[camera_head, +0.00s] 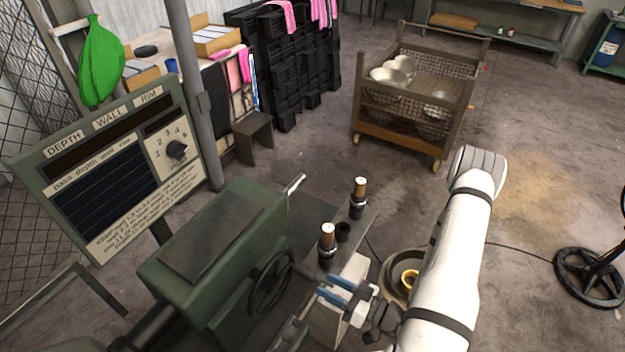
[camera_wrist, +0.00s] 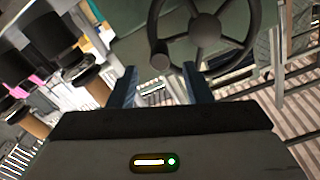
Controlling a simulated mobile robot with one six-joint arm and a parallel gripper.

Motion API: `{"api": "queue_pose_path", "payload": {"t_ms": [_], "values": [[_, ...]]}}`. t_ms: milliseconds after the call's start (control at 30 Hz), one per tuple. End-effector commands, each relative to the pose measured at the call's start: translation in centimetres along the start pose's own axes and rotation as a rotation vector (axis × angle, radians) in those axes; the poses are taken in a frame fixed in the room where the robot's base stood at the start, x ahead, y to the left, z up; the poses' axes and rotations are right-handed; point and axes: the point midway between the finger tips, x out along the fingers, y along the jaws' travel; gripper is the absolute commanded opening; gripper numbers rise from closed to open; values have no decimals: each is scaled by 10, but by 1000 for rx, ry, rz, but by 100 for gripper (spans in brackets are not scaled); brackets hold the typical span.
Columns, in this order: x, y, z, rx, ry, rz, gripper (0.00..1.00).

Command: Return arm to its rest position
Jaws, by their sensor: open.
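My gripper (camera_head: 340,290) is open and empty, with its two blue-tipped fingers apart, near the right side of the green lathe (camera_head: 215,235). The lathe's dark handwheel (camera_head: 270,283) is just left of the fingertips. In the wrist view, my gripper's fingers (camera_wrist: 160,88) show on either side of a gap, and the handwheel (camera_wrist: 215,30) is beyond them at the top. My white arm (camera_head: 455,240) reaches up on the right and bends down to the wrist. Nothing is held between the fingers.
Two wood-topped tool handles (camera_head: 359,190) (camera_head: 327,238) stand close above the gripper. A round bin (camera_head: 405,270) with a yellow item stands beside my arm. A wire cart (camera_head: 415,95) with metal bowls is behind. A fan stand (camera_head: 590,275) is at right. Open floor lies between.

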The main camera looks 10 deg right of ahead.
Motion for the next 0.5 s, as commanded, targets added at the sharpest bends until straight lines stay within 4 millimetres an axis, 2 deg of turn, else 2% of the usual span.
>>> {"api": "queue_pose_path", "payload": {"t_ms": [167, 267, 367, 500], "values": [[1, -1, -3, -35, -3, -19, 45], [5, -6, -14, -164, -11, -82, 45], [11, -17, -29, -389, -18, -197, 45], [16, -39, -52, -797, -2, -414, 45]]}}
